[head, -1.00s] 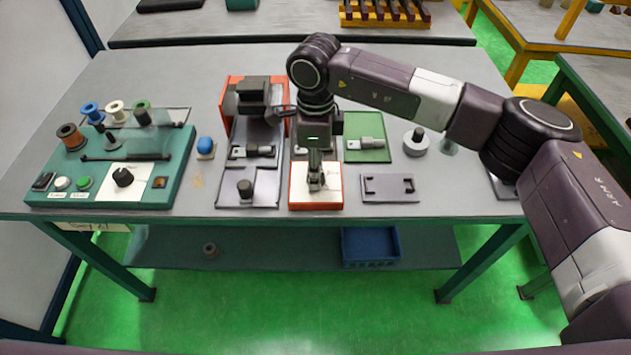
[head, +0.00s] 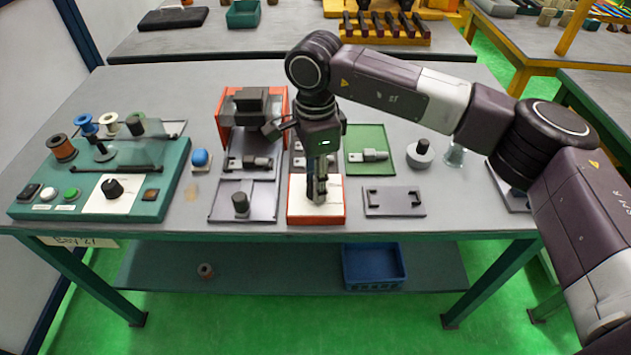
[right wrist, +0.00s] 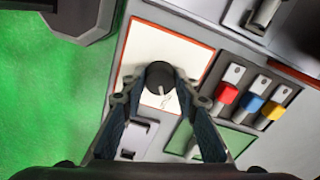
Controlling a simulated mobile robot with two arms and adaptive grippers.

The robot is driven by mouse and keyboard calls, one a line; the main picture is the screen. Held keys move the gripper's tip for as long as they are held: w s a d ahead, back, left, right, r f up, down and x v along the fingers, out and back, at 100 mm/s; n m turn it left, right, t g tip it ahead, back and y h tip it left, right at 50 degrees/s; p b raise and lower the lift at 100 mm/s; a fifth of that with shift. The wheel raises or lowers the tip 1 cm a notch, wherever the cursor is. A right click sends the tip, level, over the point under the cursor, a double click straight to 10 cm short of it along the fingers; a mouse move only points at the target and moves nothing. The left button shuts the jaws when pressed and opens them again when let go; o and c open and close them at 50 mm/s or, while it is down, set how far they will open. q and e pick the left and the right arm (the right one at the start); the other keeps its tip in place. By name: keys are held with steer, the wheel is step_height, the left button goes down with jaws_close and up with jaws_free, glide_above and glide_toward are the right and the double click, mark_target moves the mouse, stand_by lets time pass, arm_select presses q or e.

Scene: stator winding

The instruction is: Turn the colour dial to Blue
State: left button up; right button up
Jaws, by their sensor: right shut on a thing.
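The dial is a round black knob (right wrist: 160,74) on a white plate (right wrist: 145,48) with an orange edge. In the head view this orange-edged box (head: 333,205) stands at the front middle of the table, and the knob is mostly hidden by my gripper. My right gripper (head: 316,197) points down over it. In the right wrist view its two fingertips sit on either side of the knob, shut on it. A pale pointer line shows on the knob; the plate's marks are too small to read. My left gripper is not in view.
Red (right wrist: 228,94), blue (right wrist: 250,104) and yellow (right wrist: 272,110) tagged parts lie beside the box. A green console (head: 150,208) with another black knob (head: 112,188) stands at the left. A dark fixture (head: 243,200) is close on the left, a grey bracket (head: 394,206) on the right.

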steer(key=shift+w+r, duration=0.1)
steer(key=o, duration=1.1)
steer(key=shift+o, duration=0.2)
step_height(320, 180, up, 12)
